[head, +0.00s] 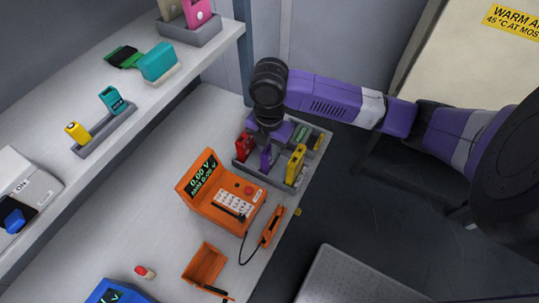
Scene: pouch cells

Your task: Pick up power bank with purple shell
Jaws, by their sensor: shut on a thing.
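The power bank with the purple shell (266,160) stands upright in a grey rack (285,184) at the right edge of the bench. It is between a red one (243,146) and a yellow one (295,164). My gripper (269,147) points down over the rack from above and is shut on the purple power bank. My wrist and the gripper body hide the bank's top and part of the rack behind it. I cannot tell whether the bank's bottom is clear of the rack.
Green and yellow items (302,132) stand behind in the rack. An orange meter (222,192) with a keypad and a cabled orange handpiece (271,228) sit close in front. A shelf (160,95) with small items runs along the left. A grey surface (350,275) is lower right.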

